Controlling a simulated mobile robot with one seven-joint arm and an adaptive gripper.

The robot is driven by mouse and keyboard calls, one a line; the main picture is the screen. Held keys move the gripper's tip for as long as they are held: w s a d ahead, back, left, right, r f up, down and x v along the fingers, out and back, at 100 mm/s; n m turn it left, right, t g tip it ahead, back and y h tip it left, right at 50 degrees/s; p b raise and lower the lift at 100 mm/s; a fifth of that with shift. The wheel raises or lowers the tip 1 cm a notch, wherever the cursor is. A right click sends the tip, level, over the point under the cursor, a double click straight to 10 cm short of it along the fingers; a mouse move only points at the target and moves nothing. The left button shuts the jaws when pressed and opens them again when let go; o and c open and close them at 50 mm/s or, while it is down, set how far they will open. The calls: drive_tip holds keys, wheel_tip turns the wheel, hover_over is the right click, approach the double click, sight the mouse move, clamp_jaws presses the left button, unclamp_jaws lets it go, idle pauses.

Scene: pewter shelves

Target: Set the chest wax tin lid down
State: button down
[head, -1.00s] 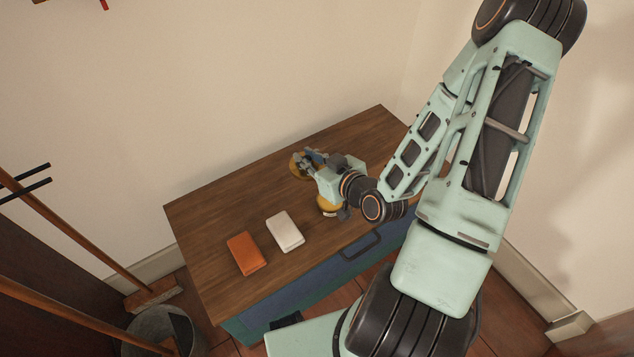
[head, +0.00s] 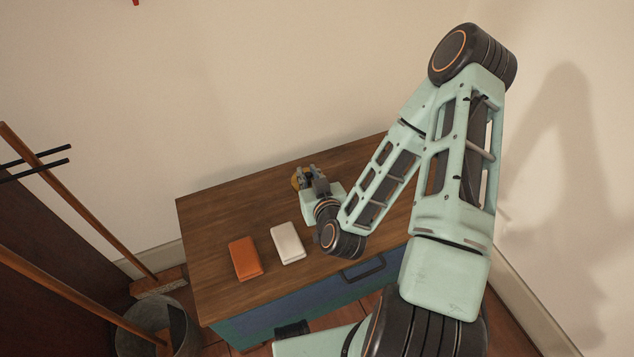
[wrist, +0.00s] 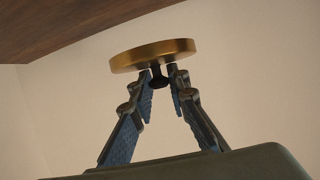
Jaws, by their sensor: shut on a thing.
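The tin lid is a flat golden disc with a dark knob. In the wrist view the lid (wrist: 153,56) sits across my fingertips, with the knob pinched between them. In the head view the lid (head: 296,181) shows as a small golden patch at the far-left side of my gripper (head: 304,179). My gripper (wrist: 161,76) is shut on the knob. In the wrist view the lid appears apart from the wooden surface. The chest (head: 222,205) has a brown wooden top and a blue front. The wax tin is not visible now; my arm may cover it.
An orange block (head: 245,258) and a white block (head: 287,243) lie side by side on the chest top. The top's left part is clear. Walls stand close behind. A grey bucket (head: 150,335) and long wooden handles (head: 75,211) stand at the left.

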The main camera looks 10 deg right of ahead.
drive_tip(key=shift+w+d+f+b, duration=0.2)
drive_tip(key=shift+w+f+b, duration=0.45)
drive_tip(key=shift+b, duration=0.55)
drive_tip(key=w+f+b, duration=0.1)
drive_tip(key=w+f, duration=0.1)
drive_tip(key=w, duration=0.1)
drive_tip(key=w+d+f+b, duration=0.1)
drive_tip(key=w+f, duration=0.2)
drive_tip(key=w, duration=0.1)
drive_tip(key=w+d+f+b, duration=0.1)
drive_tip(key=w+f, duration=0.1)
drive_tip(key=w, duration=0.1)
drive_tip(key=shift+w+d+f, duration=0.1)
drive_tip(key=shift+w+f, duration=0.1)
drive_tip(key=shift+w, duration=0.1)
drive_tip(key=shift+w+f, duration=0.15)
drive_tip(key=shift+f, duration=0.1)
drive_tip(key=shift+w+d+f+b, duration=0.15)
drive_tip(key=shift+f+b, duration=0.15)
drive_tip(key=shift+f, duration=0.55)
drive_tip(key=shift+w+a+f+b, duration=0.1)
drive_tip(key=shift+f+b, duration=0.2)
drive_tip(key=shift+f, duration=0.55)
drive_tip(key=shift+f, duration=0.1)
drive_tip(key=shift+f, duration=0.15)
drive_tip(key=c, duration=1.8)
unclamp_jaws()
drive_tip(key=shift+c, duration=0.2)
